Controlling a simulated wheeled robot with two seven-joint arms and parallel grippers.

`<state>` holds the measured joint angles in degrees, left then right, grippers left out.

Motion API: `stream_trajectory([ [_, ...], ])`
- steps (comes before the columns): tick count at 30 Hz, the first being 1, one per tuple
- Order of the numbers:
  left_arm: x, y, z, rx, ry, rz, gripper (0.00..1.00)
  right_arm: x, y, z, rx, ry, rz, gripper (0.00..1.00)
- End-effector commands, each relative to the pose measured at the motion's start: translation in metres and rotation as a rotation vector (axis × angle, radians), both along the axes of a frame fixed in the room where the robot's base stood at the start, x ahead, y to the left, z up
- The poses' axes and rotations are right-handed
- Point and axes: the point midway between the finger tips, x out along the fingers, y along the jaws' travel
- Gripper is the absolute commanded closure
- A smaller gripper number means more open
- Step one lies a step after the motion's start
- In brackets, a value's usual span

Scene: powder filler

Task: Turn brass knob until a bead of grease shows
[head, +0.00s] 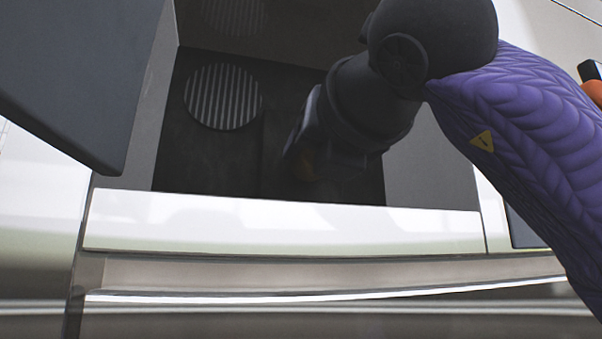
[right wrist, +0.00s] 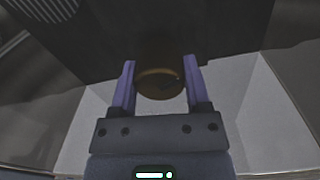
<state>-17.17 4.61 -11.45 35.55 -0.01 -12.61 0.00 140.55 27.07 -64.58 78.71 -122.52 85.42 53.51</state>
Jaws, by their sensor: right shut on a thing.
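The brass knob (right wrist: 160,84) sits between the two purple fingers of my right gripper (right wrist: 160,88) in the right wrist view, and the fingers are shut on its sides. The knob is dim and its face shows a dark slot or mark. In the head view my right gripper (head: 305,155) reaches down into a dark recess, and a faint brownish patch of the knob (head: 306,166) shows beside it. No bead of grease can be made out in either view. My left gripper is not in view.
A round ribbed vent (head: 222,96) is on the dark back panel of the recess. A white ledge (head: 280,226) runs along the front of the opening. A dark grey panel (head: 75,70) stands at the upper left. Grey side walls (head: 432,165) bound the recess.

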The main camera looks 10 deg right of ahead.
Motion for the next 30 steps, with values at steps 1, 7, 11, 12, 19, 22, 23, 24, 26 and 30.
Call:
stream_trajectory([
  [1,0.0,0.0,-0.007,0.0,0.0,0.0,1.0,0.0,0.0,-0.003,0.037,-0.001,0.001,0.98],
  [7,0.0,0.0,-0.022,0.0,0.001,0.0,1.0,-0.001,0.0,-0.003,0.223,0.004,0.002,0.98],
  [11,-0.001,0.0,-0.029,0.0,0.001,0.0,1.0,-0.001,0.0,-0.003,0.347,0.008,0.001,0.98],
  [12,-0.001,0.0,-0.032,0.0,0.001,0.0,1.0,0.0,0.0,-0.003,0.385,0.011,0.0,0.98],
  [19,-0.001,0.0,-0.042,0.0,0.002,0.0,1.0,-0.001,-0.001,-0.002,0.602,0.017,0.0,0.98],
  [22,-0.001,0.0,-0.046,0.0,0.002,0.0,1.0,-0.001,-0.001,-0.002,0.69,0.021,0.0,0.98],
  [23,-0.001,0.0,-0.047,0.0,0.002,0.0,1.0,-0.001,-0.001,-0.002,0.717,0.022,0.0,0.98],
  [24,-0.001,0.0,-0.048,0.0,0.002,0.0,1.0,-0.001,-0.001,-0.002,0.75,0.023,-0.001,0.98],
  [26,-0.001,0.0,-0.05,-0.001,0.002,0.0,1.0,-0.001,-0.001,-0.002,0.796,0.024,-0.001,0.98],
  [30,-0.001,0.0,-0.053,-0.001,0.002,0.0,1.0,-0.001,-0.001,-0.001,0.891,0.027,-0.001,0.98],
])
